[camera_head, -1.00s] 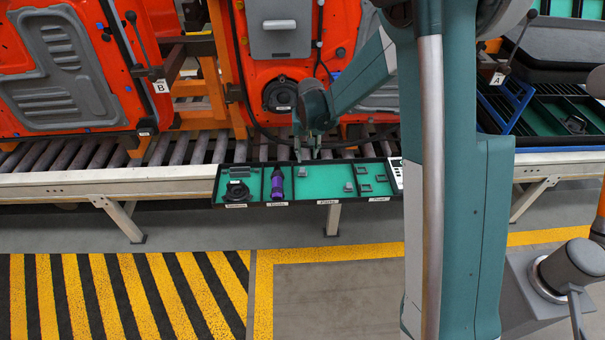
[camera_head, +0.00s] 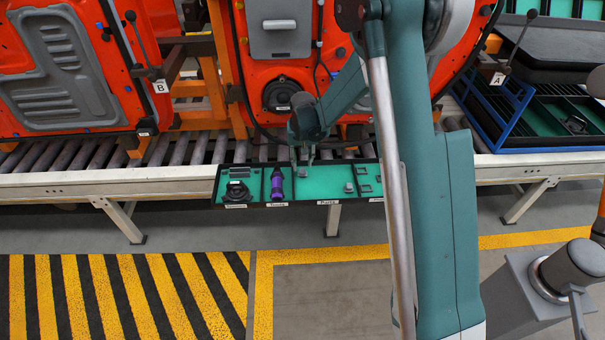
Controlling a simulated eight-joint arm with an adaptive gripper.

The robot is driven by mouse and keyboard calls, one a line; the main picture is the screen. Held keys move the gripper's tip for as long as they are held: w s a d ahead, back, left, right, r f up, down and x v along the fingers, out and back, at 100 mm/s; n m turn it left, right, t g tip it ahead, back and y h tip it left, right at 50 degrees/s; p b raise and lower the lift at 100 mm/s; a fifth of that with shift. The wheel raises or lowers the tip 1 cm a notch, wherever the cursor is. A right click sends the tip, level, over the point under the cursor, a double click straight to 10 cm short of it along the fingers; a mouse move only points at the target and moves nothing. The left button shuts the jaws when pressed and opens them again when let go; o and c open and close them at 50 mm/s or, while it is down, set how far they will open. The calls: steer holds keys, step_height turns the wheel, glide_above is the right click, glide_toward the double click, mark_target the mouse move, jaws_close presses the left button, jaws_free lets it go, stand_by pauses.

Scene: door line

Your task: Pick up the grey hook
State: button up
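A green-floored tray (camera_head: 325,166) with dark dividers sits along the conveyor's front edge. Its compartment labelled "Parts" holds two small grey pieces, one at the back (camera_head: 303,172) and one at the right (camera_head: 348,187). They are too small for me to tell surely which is the grey hook. My gripper (camera_head: 302,160) points down over the back piece, its two fingers apart. The fingertips are close to that piece, and I cannot tell whether they touch it.
The left compartments hold a black speaker (camera_head: 237,193) and a purple tool (camera_head: 277,183). Small dark pieces (camera_head: 367,187) lie in the right compartment. Orange door panels (camera_head: 283,60) stand behind the conveyor rollers (camera_head: 200,150). A blue-framed rack (camera_head: 515,128) stands at right.

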mark_target(302, 170)
steer(key=shift+w+f, duration=0.1)
steer(key=shift+f, duration=0.8)
steer(key=shift+f, duration=0.1)
steer(key=shift+w+f+b, duration=0.2)
steer(key=shift+f, duration=0.65)
steer(key=shift+w+f+b, duration=0.15)
steer(key=shift+f+b, duration=0.1)
steer(key=shift+f, duration=0.55)
steer(key=shift+w+f+b, duration=0.2)
steer(key=shift+f, duration=0.65)
steer(key=c, duration=0.3)
steer(key=shift+d, duration=0.1)
steer(key=shift+r, duration=0.2)
